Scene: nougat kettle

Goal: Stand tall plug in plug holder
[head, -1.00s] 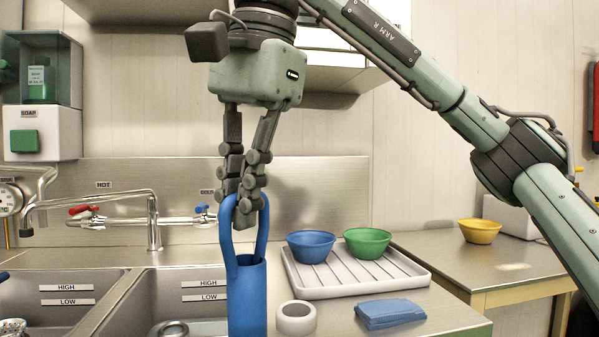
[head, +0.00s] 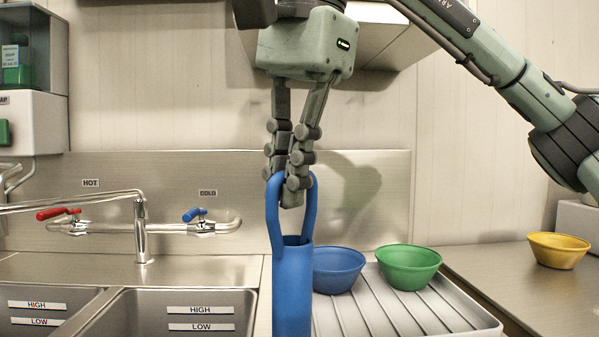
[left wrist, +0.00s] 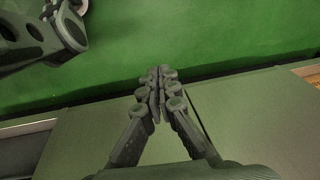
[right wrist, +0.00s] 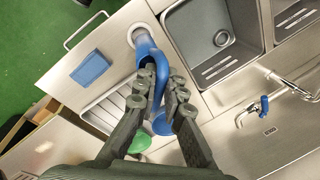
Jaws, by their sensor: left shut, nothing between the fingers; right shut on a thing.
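The tall plug is a blue cylinder (head: 292,285) with a loop handle on top, upright in the head view; its lower end is cut off there. My right gripper (head: 290,190) is shut on the loop. In the right wrist view the plug (right wrist: 146,52) runs from the fingers (right wrist: 160,85) to a white ring (right wrist: 137,30) on the counter, which looks like the plug holder. The plug overlaps the ring's picture; I cannot tell whether it is inside or above it. My left gripper (left wrist: 157,80) is shut and empty, over green floor in the left wrist view.
A blue bowl (head: 338,268) and a green bowl (head: 408,267) sit on the white ribbed rack (head: 465,320) right of the plug. Steel sink basins (head: 190,315) and a faucet (head: 140,225) are left. A folded blue cloth (right wrist: 90,67) lies near the ring.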

